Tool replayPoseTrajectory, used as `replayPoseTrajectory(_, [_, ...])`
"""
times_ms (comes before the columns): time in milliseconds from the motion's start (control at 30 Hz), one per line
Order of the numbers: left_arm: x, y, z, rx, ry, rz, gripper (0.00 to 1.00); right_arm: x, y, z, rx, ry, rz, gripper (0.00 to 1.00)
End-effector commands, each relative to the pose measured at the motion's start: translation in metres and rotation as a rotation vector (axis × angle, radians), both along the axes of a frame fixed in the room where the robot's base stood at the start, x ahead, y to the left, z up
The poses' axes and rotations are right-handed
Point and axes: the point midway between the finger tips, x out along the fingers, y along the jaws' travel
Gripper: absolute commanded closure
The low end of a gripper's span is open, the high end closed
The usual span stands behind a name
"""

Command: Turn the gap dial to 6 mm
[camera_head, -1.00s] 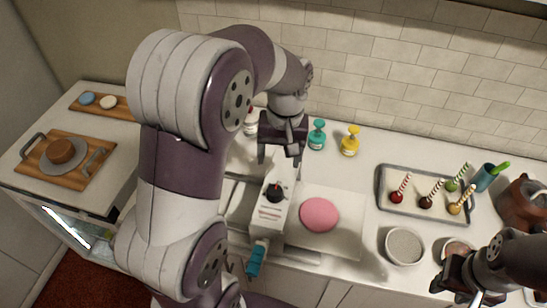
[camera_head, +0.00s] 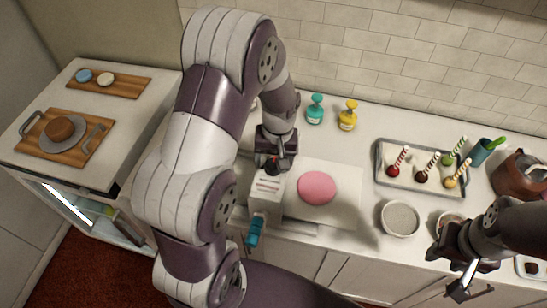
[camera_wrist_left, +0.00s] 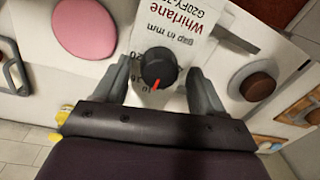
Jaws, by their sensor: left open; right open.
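The gap dial is a black knob (camera_wrist_left: 158,67) with a red pointer line, on a white machine panel (camera_head: 266,192) printed "gap in mm" and "Whirlane". In the left wrist view the red line points down toward a partly hidden number that looks like 10; a 20 shows at its left. My left gripper (camera_head: 274,158) is over the dial; in the left wrist view its fingers (camera_wrist_left: 159,78) stand open on either side of the knob, with visible gaps. Whether the fingertips reach the knob's full depth is unclear. My right gripper (camera_head: 459,272) is open and empty at the lower right.
A teal handle (camera_head: 254,232) sticks out at the machine's front. A pink disc (camera_head: 317,187) lies on the white surface beside the machine. Teal (camera_head: 315,110) and yellow (camera_head: 347,115) bottles stand behind. A tray (camera_head: 379,170) of cake pops and a bowl (camera_head: 400,219) are to the right.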

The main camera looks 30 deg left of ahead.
Motion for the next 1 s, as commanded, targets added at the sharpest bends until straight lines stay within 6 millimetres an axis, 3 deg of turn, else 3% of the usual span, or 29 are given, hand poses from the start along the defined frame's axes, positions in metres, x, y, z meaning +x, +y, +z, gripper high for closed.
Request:
replayPoseTrajectory(33, [0.0000,0.0000,0.0000,0.000,0.000,0.000,0.30,0.0000,0.0000,-0.0001,0.000,0.000,0.000,0.57])
replayPoseTrajectory(200, [0.0000,0.0000,0.0002,0.000,0.000,0.000,0.85,0.0000,0.0000,-0.0002,0.000,0.000,0.000,0.57])
replayPoseTrajectory(567, [0.0005,0.0003,0.0001,0.000,-0.001,0.041,0.86,0.0001,0.0000,-0.0014,0.000,0.000,0.000,0.57])
replayPoseTrajectory(1000, [0.0014,0.0018,0.0004,-0.001,-0.003,0.361,0.86,0.0001,0.0000,-0.0065,0.000,0.000,0.000,0.57])
